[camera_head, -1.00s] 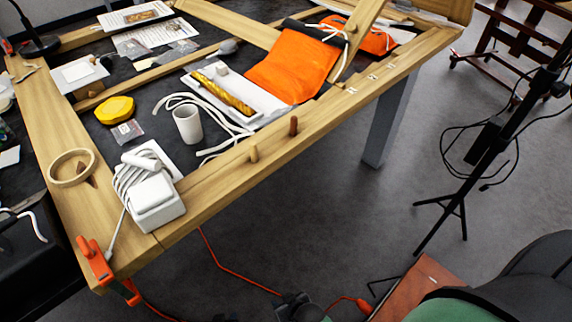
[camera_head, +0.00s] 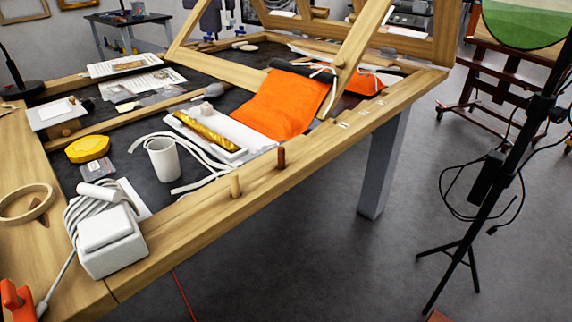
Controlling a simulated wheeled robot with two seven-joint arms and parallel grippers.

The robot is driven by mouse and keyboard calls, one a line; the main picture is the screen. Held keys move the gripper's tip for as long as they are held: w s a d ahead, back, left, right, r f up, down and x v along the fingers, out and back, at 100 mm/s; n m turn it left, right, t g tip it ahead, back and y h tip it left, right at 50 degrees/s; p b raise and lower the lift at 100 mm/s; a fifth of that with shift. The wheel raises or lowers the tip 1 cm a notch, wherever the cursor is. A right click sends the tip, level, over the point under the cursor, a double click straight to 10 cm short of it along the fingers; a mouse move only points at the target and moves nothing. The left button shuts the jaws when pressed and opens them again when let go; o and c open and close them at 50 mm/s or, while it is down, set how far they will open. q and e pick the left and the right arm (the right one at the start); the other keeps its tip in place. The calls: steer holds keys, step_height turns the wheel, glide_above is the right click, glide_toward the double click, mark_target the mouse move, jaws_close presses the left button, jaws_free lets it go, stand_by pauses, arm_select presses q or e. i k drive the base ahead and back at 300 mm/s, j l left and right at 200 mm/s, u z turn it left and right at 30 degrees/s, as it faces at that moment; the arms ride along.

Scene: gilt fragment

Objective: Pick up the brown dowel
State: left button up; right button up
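The brown dowel (camera_head: 281,157) is a short reddish-brown peg standing upright on the front wooden rail of the table frame. A paler, tan dowel (camera_head: 235,186) stands upright on the same rail, to its left and nearer to me. Neither of my grippers shows in the head view, so nothing is seen touching the brown dowel.
A white boxy device with a coiled cable (camera_head: 108,240) sits left on the wooden rail (camera_head: 190,222). A white cup (camera_head: 163,159), a white tray (camera_head: 238,130) with a gilt piece and an orange cloth (camera_head: 288,104) lie behind the dowels. A black stand (camera_head: 490,175) is at right; floor between is clear.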

mark_target(281, 149)
steer(key=k+l+z, duration=0.1)
steer(key=k+l, duration=0.15)
steer(key=k+l+z, duration=0.4)
steer(key=z, duration=0.2)
steer(key=k+l, duration=0.1)
steer(key=l, duration=0.25)
steer(key=k+l, duration=0.1)
steer(key=l, duration=0.3)
steer(key=z, duration=0.05)
